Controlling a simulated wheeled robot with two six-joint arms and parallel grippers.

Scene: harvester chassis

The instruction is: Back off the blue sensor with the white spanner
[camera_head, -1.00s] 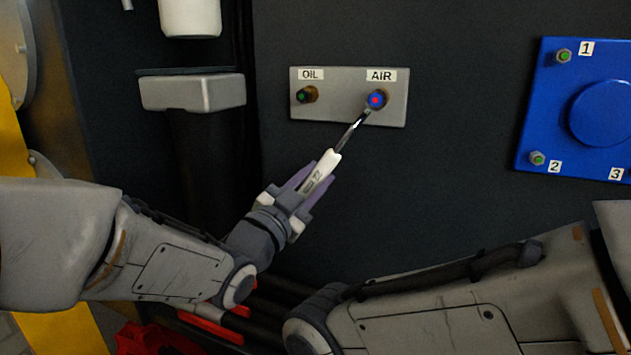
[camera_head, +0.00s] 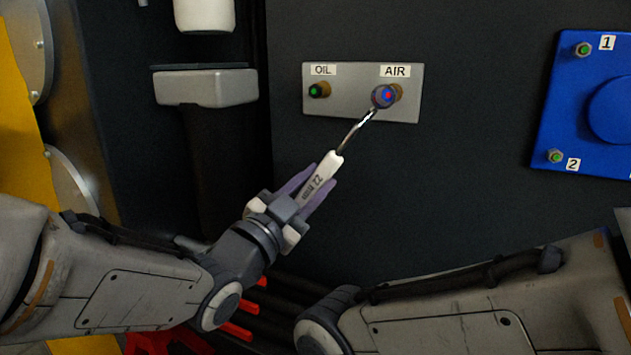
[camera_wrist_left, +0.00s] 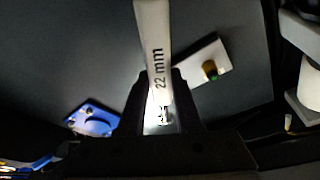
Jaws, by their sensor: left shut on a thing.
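The blue sensor (camera_head: 383,96), with a red mark on its face, sits under the AIR label on the grey plate (camera_head: 345,108). My left gripper (camera_head: 314,190) is shut on the white spanner (camera_head: 319,181), which is tilted up to the right. The spanner's metal end reaches the lower left edge of the sensor; I cannot tell whether its jaw is seated around it. In the left wrist view the spanner handle (camera_wrist_left: 155,45) reads "22 mm" and hides the sensor. My right gripper is out of view; only part of that arm shows at the lower right.
A green-tipped fitting (camera_head: 318,90) sits under the OIL label, left of the sensor. A blue cover (camera_head: 575,115) with numbered bolts is at the right. A grey bracket (camera_head: 205,88) juts out at the upper left. The dark panel below the plate is clear.

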